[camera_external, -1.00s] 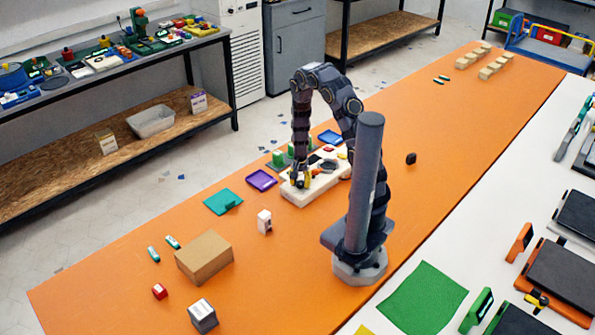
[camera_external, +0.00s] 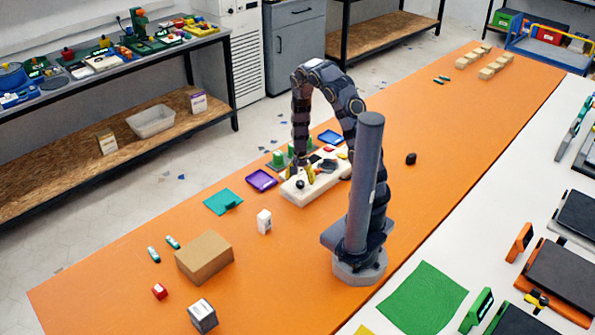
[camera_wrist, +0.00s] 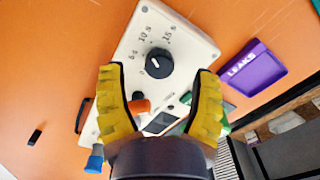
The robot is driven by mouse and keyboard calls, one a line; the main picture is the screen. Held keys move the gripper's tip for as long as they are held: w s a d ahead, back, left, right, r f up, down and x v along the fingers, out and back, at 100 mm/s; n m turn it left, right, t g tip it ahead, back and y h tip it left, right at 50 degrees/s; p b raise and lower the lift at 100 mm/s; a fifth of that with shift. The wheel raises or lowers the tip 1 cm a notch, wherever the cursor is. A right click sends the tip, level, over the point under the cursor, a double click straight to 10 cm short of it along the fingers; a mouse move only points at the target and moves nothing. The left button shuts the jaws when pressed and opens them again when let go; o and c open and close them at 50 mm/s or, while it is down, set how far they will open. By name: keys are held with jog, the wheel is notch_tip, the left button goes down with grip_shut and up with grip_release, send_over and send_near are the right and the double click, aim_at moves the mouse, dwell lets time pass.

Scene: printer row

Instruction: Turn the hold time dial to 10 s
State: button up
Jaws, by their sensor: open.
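The hold time dial is a round black knob with a white pointer line, on a cream machine panel (camera_wrist: 190,42). The dial (camera_wrist: 158,62) is in the upper middle of the wrist view and also shows in the external view (camera_external: 300,184). Printed marks 0, 5, 10 s and 15 s run around it. The short white line points to the left side of the scale, near the low marks; its exact reading is hard to tell. My gripper (camera_wrist: 158,71) is open, yellow fingers apart on either side of the dial in the picture. In the external view my gripper (camera_external: 303,174) is just above the panel, seemingly not touching the dial.
An orange lever (camera_wrist: 139,107) and a dark display (camera_wrist: 160,122) lie on the panel between my fingers in the wrist view. A white bottle-like box (camera_external: 264,221) stands in front.

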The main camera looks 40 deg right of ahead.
aim_at(300, 183)
notch_tip(300, 183, up, 10)
dwell(0.3)
dwell(0.4)
jog(key=s+a+r+n, duration=0.3)
jog(key=s+r+n, duration=0.1)
jog(key=s, duration=0.3)
jog(key=s+a+r+n+g, duration=0.1)
jog(key=s+a+r+n, duration=0.2)
jog(key=s, duration=0.4)
jog(key=s+a+r+n, duration=0.2)
jog(key=s+r+n, duration=0.3)
jog(key=s+r, duration=0.1)
jog(key=shift+s+a+n+g, duration=0.4)
jog(key=shift+s, duration=0.35)
